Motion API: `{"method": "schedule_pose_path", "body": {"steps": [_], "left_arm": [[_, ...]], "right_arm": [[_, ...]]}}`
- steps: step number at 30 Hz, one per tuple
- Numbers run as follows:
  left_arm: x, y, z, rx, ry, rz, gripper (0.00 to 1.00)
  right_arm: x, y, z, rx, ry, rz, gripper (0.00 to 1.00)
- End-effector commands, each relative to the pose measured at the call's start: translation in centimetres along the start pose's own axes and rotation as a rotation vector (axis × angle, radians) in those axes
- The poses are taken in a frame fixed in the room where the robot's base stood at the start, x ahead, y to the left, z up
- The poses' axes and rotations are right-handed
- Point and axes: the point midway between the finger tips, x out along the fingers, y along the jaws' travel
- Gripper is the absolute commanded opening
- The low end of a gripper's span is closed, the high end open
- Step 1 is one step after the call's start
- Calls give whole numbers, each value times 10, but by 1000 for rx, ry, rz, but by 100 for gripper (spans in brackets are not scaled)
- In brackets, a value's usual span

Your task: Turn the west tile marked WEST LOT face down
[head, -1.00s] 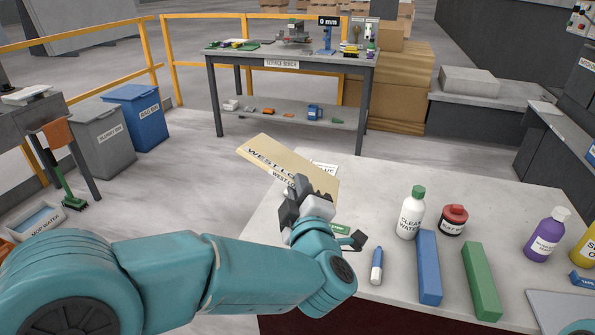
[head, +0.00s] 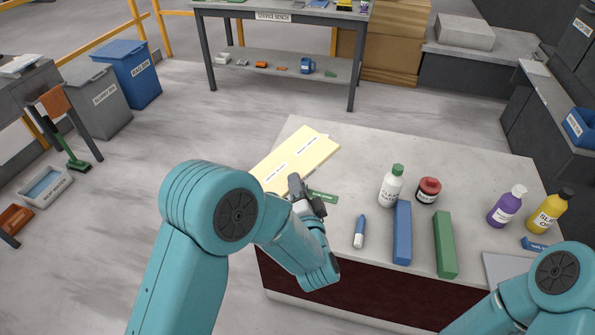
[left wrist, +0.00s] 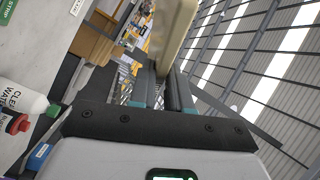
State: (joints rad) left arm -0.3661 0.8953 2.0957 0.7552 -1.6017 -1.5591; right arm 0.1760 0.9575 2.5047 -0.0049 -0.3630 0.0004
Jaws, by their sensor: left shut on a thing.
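The tile (head: 288,163) is a pale yellow plate at the slab's far left corner. Its visible face carries two small white labels and no large WEST LOT lettering. My left gripper (head: 298,186) is shut on its near edge. The left wrist view shows the tile (left wrist: 174,35) edge-on between my fingers (left wrist: 163,88). The tile reaches past the slab's left edge; I cannot tell whether it touches the slab. My right arm enters at the lower right of the head view, with its gripper out of frame.
A marker (head: 359,232), a blue bar (head: 402,232), a green bar (head: 445,243), a white bottle (head: 391,188) and a red-capped jar (head: 428,190) stand or lie to the right.

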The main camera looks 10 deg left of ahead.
Motion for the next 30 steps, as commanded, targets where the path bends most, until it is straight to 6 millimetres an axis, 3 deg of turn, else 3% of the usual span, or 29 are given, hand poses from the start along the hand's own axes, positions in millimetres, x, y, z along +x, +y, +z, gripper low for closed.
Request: {"method": "schedule_pose_path", "body": {"steps": [3,8,17,24,30], "left_arm": [[0,-5,-1,227,0,-3,0],[1,-1,2,424,0,-5,0],[2,0,4,438,6,-5,0],[19,-18,36,438,175,27,0],[11,-30,60,435,346,71,0]], "right_arm": [[-18,-6,0,0,0,0,43],[-23,-8,0,0,0,0,43],[-21,-8,0,0,0,0,43],[-18,-7,0,0,0,0,43],[-16,-6,0,0,0,0,43]]}}
